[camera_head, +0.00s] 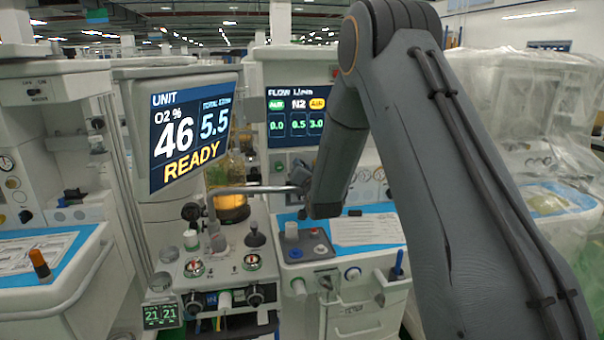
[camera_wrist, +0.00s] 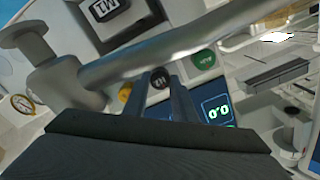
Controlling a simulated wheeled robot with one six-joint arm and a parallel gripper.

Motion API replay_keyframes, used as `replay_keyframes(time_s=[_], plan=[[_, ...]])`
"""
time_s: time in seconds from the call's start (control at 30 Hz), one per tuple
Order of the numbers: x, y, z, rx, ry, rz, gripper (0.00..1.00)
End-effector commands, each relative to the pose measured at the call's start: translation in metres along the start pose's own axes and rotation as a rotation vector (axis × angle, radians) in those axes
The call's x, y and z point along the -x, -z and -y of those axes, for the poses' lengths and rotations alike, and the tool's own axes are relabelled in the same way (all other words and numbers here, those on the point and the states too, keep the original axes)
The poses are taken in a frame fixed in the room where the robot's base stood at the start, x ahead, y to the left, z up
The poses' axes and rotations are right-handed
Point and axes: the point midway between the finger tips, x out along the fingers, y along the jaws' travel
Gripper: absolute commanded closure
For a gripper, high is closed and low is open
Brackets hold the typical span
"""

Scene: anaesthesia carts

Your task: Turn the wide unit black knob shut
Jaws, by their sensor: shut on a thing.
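In the wrist view, my gripper (camera_wrist: 161,76) has its two fingers on either side of a small round black knob (camera_wrist: 158,80) with white lettering and is shut on it. A yellow knob (camera_wrist: 125,92) sits to its left and a green knob (camera_wrist: 203,59) to its right in that view. A lit display with green digits (camera_wrist: 216,111) is beside the right finger. In the head view, my arm covers the black knob and most of the gripper. The wide unit's flow screen (camera_head: 296,108) is left of my arm there.
A grey metal tube (camera_wrist: 175,43) crosses the wrist view close to the fingers; it also shows in the head view (camera_head: 250,189). A tilted monitor reading READY (camera_head: 190,128) stands at left. Plastic sheeting (camera_head: 525,115) drapes a unit at right.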

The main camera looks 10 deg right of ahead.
Motion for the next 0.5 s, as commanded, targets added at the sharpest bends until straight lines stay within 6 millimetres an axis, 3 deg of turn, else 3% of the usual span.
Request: replay_keyframes(time_s=[0.5], plan=[[0.0001, -0.0003, -0.0009, -0.184, -0.001, 0.0, 0.98]])
